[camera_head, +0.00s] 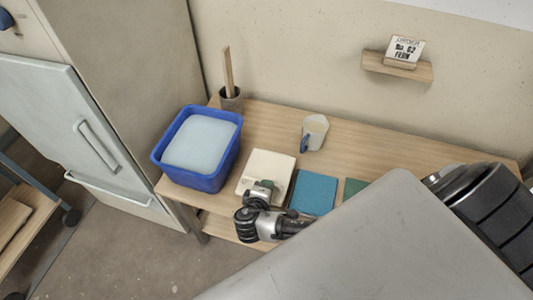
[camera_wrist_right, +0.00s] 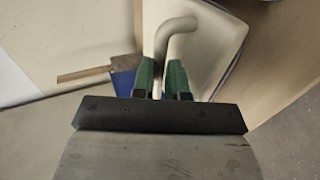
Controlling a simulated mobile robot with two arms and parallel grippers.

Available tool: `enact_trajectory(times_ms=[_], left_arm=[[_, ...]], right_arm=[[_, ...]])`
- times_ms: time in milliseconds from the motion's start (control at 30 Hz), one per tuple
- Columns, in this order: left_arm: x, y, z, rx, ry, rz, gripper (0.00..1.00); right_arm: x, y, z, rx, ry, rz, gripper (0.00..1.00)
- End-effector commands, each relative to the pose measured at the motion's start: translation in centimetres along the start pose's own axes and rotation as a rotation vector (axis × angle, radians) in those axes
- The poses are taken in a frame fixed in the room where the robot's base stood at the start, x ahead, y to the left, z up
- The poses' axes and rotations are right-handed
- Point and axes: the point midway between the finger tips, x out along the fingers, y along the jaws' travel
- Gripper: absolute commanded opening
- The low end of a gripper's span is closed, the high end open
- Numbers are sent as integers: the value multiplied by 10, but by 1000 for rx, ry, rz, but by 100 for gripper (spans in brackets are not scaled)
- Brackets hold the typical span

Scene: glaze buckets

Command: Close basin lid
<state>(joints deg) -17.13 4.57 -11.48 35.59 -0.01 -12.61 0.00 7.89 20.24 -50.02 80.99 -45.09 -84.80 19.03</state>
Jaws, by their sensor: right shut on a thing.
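The blue basin (camera_head: 190,182) stands open at the left end of the wooden table, with a pale blue filling (camera_head: 200,143) inside. A flat cream lid (camera_head: 270,162) is just right of the basin, apart from its opening; I cannot tell whether it touches the table. My right gripper (camera_head: 263,188) is at the lid's near side. In the right wrist view its green fingers (camera_wrist_right: 162,78) are shut on the lid's pale curved handle (camera_wrist_right: 178,27). A small blue patch of the basin seems to show there too (camera_wrist_right: 122,82). My left gripper is not in view.
A pot with wooden sticks (camera_head: 231,99) stands behind the basin. A pale cup (camera_head: 316,128) stands behind and right of the lid. A blue tile (camera_head: 314,192) and a green tile (camera_head: 352,187) lie right of it. A grey cabinet (camera_head: 130,70) stands left of the table.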

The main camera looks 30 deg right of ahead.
Motion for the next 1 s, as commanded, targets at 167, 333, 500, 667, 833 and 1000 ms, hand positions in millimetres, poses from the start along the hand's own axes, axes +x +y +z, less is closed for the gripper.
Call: enact_trajectory(times_ms=[167, 333, 500, 667, 833, 1000], left_arm=[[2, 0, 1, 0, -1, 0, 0], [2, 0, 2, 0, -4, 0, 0], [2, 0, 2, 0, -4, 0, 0], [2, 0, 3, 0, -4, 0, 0], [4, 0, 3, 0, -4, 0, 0], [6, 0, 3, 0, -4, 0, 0]], right_arm=[[0, -12, 4, -9, -2, -23, 0], [0, -12, 4, -10, -2, -23, 25], [0, -11, 4, -10, -3, -22, 25], [-11, -12, 4, -10, -1, -22, 25], [-43, -11, 3, -6, 2, -22, 25], [-78, -9, 2, -4, 3, -19, 25]])
